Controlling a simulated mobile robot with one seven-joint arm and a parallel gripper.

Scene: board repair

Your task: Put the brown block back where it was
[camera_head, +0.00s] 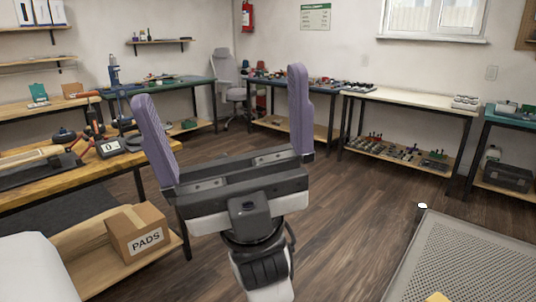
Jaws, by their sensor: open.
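My gripper (222,92) is in the middle of the view, raised above the floor. Its two purple fingers stand wide apart and nothing is between them. I cannot make out a brown block for certain. A small orange-brown box-shaped thing (73,90) sits on the far left bench, too small to tell what it is.
A wooden workbench (60,185) with tools stands at left; a cardboard box marked PADS (140,238) is on its lower shelf. A perforated grey surface (470,260) is at lower right. Benches line the back wall. The wooden floor (345,215) between is clear.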

